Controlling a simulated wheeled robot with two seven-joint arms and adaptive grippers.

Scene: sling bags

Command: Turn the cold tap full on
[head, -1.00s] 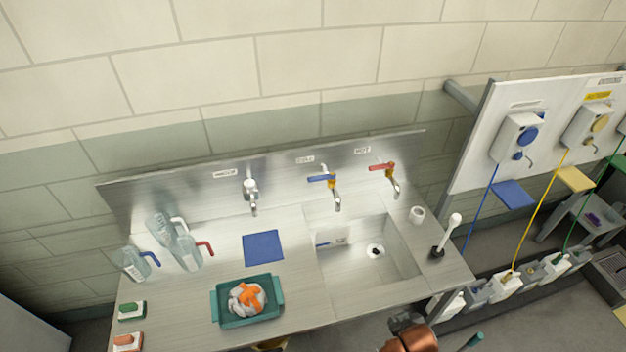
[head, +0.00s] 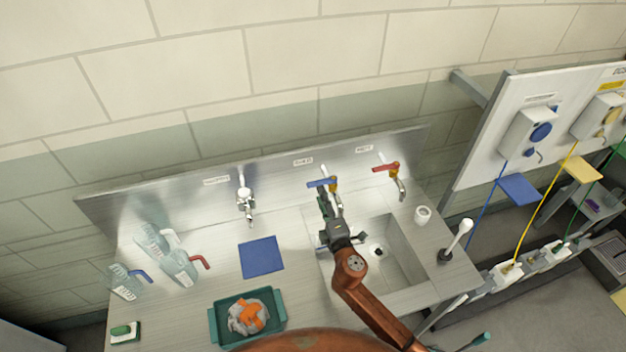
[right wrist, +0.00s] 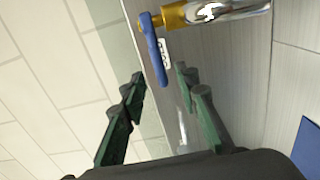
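The cold tap has a blue lever handle (head: 320,184) on a brass and chrome body (head: 337,200), mounted on the steel splashback below its label. In the right wrist view the blue lever (right wrist: 153,48) and the tap's brass collar (right wrist: 176,17) show close ahead. My right gripper (head: 325,208) is over the sink, just below and in front of the lever. Its green fingers (right wrist: 158,85) are apart and empty, with the lever's end near the gap between them; I cannot tell if they touch it. My left gripper is not in view.
The red-handled hot tap (head: 388,170) is to the right and a chrome tap (head: 244,200) to the left.

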